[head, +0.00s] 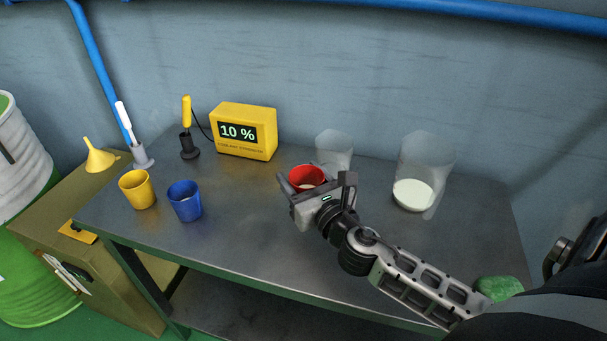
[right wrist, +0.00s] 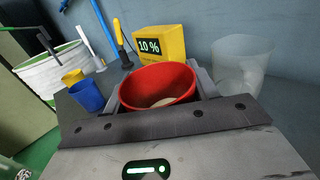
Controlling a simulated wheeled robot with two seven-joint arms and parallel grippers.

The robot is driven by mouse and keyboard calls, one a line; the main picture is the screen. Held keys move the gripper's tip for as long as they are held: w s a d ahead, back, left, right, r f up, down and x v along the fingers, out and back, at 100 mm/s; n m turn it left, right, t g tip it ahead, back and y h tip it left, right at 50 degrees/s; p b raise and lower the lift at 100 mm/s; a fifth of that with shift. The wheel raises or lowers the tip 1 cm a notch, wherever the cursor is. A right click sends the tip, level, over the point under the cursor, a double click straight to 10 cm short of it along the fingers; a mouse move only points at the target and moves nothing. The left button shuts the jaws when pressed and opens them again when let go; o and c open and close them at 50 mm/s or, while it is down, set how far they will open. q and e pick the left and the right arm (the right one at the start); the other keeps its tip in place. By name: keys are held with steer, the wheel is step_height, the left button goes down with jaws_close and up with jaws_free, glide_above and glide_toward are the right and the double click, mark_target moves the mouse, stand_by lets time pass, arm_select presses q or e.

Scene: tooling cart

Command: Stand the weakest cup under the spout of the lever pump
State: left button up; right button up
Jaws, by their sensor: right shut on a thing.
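A red cup (head: 307,177) with pale liquid inside is in my right gripper (head: 316,187), near the middle of the bench. The cup also shows close up in the right wrist view (right wrist: 157,84), upright or nearly so between the fingers. Its base is hidden, so I cannot tell whether it touches the bench. A yellow cup (head: 137,190) and a blue cup (head: 185,201) stand upright on the bench's left part. A yellow meter (head: 244,131) reads 10 %, labelled coolant strength. I cannot make out a lever pump or spout. My left gripper is not in view.
A yellow-handled probe (head: 187,115) stands in a black holder, wired to the meter. A white-handled tool (head: 125,122) stands in a grey holder. Two clear containers (head: 334,148) (head: 425,165) stand behind and right; the right one holds white liquid. The bench's (head: 245,215) middle-left is clear.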

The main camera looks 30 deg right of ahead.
steer(key=s+a+r+p, duration=0.1)
steer(key=s+a+r, duration=0.5)
steer(key=s+a, duration=0.1)
steer(key=shift+s+r, duration=0.15)
steer(key=shift+s, duration=0.5)
stand_by(0.8)
